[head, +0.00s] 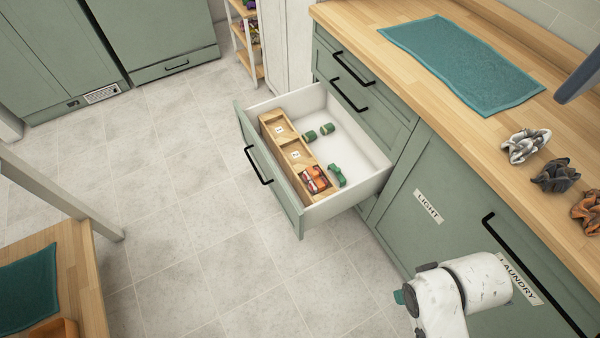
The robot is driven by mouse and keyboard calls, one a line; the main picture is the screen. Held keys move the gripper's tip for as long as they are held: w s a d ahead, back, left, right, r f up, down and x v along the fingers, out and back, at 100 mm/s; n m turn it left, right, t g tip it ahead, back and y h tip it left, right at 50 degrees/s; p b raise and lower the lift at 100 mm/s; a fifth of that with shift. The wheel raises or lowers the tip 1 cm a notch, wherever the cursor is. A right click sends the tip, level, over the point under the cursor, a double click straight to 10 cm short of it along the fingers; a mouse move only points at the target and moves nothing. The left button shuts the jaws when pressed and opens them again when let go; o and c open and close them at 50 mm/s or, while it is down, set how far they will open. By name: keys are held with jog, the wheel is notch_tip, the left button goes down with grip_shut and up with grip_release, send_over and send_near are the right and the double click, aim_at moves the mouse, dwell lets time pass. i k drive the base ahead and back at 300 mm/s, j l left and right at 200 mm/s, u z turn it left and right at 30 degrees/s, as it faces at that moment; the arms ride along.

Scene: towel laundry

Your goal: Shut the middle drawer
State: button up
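One drawer (345,198) stands pulled far out of the green cabinet under the wooden counter. Its green front has a black bar handle (258,165). Two closed fronts with black handles sit above it; whether another drawer lies below it is hidden. Inside are a wooden divider box, small green rolls and a green bow-like item. My white arm shows at the lower right, in front of the cabinet and well apart from the drawer.
A teal towel (462,62) and several crumpled cloths (555,175) lie on the counter (445,90). A closed door labelled LIGHT and LAUNDRY is right of the drawer. A wooden table (70,255) stands lower left. The tiled floor before the drawer is clear.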

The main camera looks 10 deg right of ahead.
aim_at(271, 130)
jog(key=i+j+u, duration=0.45)
jog(key=i+j, duration=0.4)
jog(key=j, duration=0.1)
